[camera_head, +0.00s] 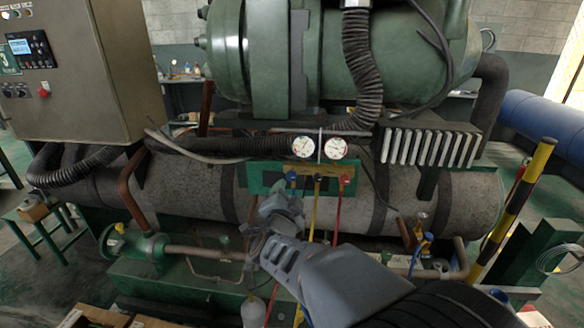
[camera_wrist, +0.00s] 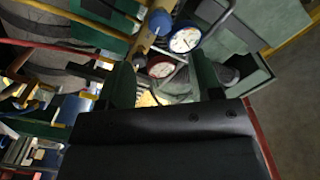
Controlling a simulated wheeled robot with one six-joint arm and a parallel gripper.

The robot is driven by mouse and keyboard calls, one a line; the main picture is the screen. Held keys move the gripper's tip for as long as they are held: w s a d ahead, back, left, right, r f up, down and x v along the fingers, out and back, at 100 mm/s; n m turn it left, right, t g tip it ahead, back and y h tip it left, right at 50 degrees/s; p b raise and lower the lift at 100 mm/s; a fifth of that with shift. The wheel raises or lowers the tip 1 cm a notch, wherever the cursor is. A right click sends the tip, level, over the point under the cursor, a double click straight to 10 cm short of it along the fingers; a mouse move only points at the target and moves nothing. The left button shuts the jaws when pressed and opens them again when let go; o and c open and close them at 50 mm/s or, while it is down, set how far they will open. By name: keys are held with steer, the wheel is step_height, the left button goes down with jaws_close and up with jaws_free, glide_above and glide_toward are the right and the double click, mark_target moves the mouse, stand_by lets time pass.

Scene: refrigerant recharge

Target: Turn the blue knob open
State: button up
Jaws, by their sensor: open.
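The blue knob (camera_head: 291,177) is on the left of a small gauge manifold on a green panel (camera_head: 262,178). My gripper (camera_head: 282,203) is just below and slightly left of the knob in the head view. In the wrist view the two dark fingers stand apart with nothing held between them, so my gripper (camera_wrist: 165,82) is open. A blue round knob (camera_wrist: 160,22) shows beyond the fingertips, above the gap. I cannot tell the exact distance, but no contact is visible. How far the knob is turned is not readable.
Two dial gauges, the left (camera_head: 303,146) and right (camera_head: 336,148), sit above the knobs. A red knob (camera_head: 345,179) is to the right. Yellow (camera_head: 314,210) and red hoses hang below the manifold. A large grey pipe (camera_head: 460,205) runs behind. A yellow-black post (camera_head: 512,210) stands right.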

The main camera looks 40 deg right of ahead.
mark_target(292, 177)
steer(key=p+x, duration=0.3)
steer(key=x, duration=0.7)
steer(key=c, duration=0.9)
